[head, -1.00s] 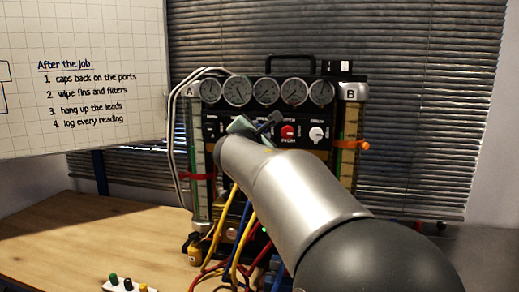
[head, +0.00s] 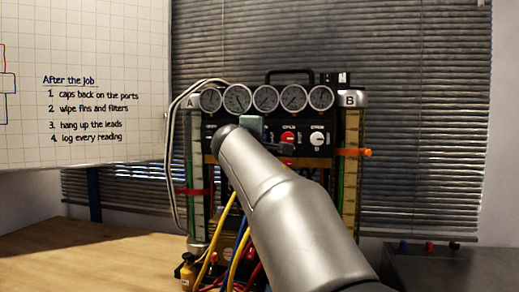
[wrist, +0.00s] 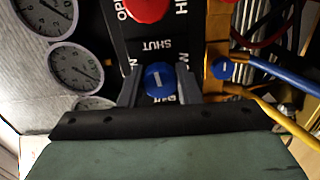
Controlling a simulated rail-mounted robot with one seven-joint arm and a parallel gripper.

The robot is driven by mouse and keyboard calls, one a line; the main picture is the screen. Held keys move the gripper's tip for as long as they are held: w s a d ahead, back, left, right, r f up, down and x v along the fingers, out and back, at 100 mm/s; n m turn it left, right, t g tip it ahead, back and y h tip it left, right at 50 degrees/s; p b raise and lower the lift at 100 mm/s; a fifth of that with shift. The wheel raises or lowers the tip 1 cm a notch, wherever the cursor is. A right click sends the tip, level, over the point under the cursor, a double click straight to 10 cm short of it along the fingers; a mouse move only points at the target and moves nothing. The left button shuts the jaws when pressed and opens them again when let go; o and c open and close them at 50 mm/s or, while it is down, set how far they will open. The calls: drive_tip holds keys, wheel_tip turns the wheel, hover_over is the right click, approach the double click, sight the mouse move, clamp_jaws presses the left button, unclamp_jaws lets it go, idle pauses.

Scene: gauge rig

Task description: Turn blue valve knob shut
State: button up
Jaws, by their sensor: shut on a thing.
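In the wrist view the blue valve knob (wrist: 158,79) sits between the two grey fingers of my gripper (wrist: 159,86), which is shut on it. The knob has a short white mark on its face. The word SHUT is printed on the black panel beside it, upside down in this view. In the head view my arm hides the blue knob; the green-grey body of my gripper (head: 251,124) shows in front of the panel.
A red knob (head: 288,138) and a white knob (head: 317,138) are on the same panel, below a row of gauges (head: 265,98). Beside the held knob, the wrist view shows another blue round part (wrist: 222,68) and a blue hose (wrist: 285,77). Yellow and red hoses hang below the panel.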

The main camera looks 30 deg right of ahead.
drive_tip(key=shift+f+m+b, duration=0.1)
drive_tip(key=shift+m+b, duration=0.3)
drive_tip(key=shift+m, duration=0.2)
drive_tip(key=o, duration=1)
drive_tip(key=shift+c, duration=0.2)
drive_tip(key=b+v, duration=0.1)
drive_tip(key=v, duration=1.6)
drive_tip(key=shift+s+b, duration=0.25)
drive_tip(key=shift+b, duration=0.15)
drive_tip(key=shift+a, duration=0.1)
